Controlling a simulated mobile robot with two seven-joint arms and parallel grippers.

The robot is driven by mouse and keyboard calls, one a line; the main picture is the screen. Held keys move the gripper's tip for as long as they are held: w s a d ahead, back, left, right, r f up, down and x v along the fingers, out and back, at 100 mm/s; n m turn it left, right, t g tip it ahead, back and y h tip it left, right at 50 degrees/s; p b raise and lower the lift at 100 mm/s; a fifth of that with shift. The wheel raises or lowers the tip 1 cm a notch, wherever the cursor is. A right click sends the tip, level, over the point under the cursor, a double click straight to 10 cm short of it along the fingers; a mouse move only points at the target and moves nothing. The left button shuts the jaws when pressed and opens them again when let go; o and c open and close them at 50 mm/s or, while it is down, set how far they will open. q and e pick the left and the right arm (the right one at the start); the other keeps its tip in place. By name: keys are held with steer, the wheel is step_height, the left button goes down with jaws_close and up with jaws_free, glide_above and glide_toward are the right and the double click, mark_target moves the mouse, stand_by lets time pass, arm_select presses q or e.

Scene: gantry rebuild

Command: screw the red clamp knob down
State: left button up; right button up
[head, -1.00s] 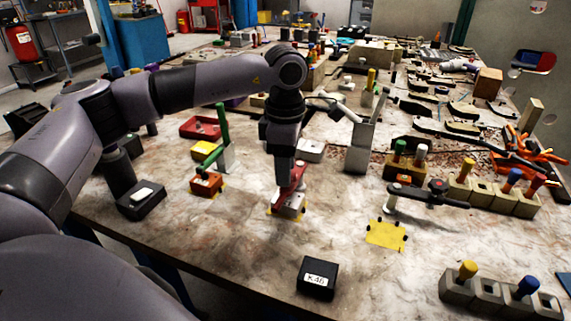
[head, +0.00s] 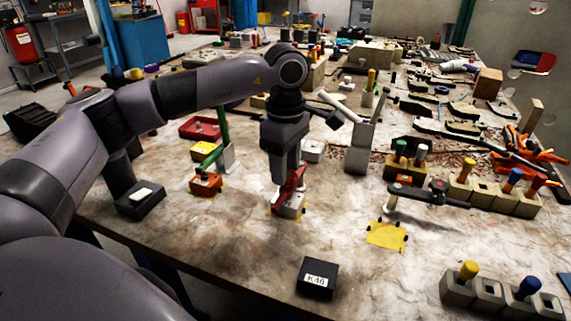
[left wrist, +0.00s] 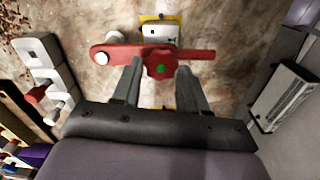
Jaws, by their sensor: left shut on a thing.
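The red clamp knob (left wrist: 160,69), lobed with a green dot on top, sits at the middle of a red clamp arm (left wrist: 110,54) in the left wrist view. My left gripper (left wrist: 159,76) points down with one finger on each side of the knob, shut on it. In the head view my left gripper (head: 283,180) is over the red clamp, which stands on a small pale block (head: 289,208) on a yellow patch. The gripper hides most of the knob there. My right gripper is not in view.
A black box labelled K46 (head: 317,279) lies in front. A grey bar with a black handle (head: 430,193) stands to the right, behind a yellow patch (head: 386,235). The front tabletop is mostly clear.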

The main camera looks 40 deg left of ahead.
arm_select(q)
steer(key=o, duration=0.9)
steer(key=shift+r, duration=3.65)
